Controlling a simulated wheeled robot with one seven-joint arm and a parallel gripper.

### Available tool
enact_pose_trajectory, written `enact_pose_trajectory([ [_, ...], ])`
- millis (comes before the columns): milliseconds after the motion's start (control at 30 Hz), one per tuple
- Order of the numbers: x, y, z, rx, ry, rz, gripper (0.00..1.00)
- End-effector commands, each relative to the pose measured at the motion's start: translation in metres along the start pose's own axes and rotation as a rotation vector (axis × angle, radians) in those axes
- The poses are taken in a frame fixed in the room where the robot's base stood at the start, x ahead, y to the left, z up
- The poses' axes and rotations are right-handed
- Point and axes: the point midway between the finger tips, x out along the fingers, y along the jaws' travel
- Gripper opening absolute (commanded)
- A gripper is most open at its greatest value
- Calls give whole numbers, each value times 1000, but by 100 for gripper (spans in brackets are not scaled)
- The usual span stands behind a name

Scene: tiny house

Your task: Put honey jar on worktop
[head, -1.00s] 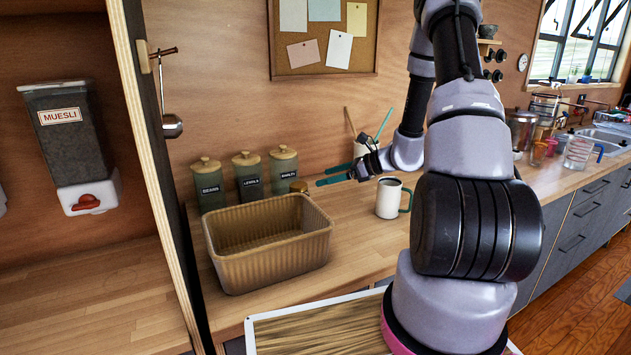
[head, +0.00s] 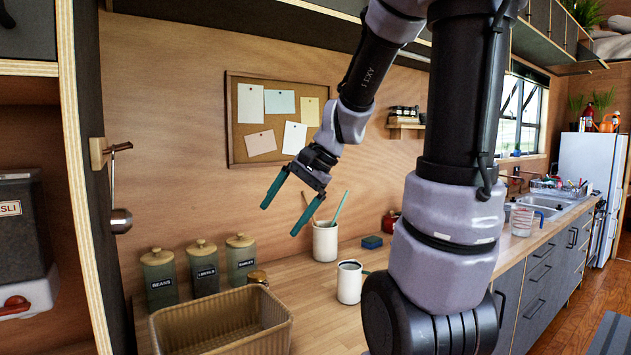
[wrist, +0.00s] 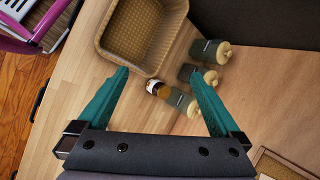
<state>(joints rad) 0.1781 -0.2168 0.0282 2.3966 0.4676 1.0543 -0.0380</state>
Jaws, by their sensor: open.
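A small amber jar with a pale label, which looks like the honey jar (wrist: 156,87), stands on the wooden worktop (wrist: 80,100) between the ribbed basket and the canisters. In the head view only its gold-brown lid (head: 257,277) shows above the basket's back rim; its body is hidden. My gripper (head: 281,219) is open and empty, raised well above the worktop with its teal fingers pointing down and left. In the wrist view the jar appears between the two fingers of my gripper (wrist: 160,75), farther off and not touched.
The ribbed basket (head: 222,350) stands in front of the jar. Several green canisters (head: 201,268) with wooden lids stand behind it. A white mug (head: 349,284) and a utensil pot (head: 325,242) stand to the right. A cabinet panel edge (head: 75,180) rises at left.

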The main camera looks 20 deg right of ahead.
Motion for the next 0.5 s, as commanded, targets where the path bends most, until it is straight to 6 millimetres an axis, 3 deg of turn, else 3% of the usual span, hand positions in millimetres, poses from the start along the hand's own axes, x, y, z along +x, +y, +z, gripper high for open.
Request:
enact_pose_trajectory([
  [200, -51, 17, 34, -316, 207, 49, 100],
  [500, -98, 36, 54, -589, 428, 81, 100],
])
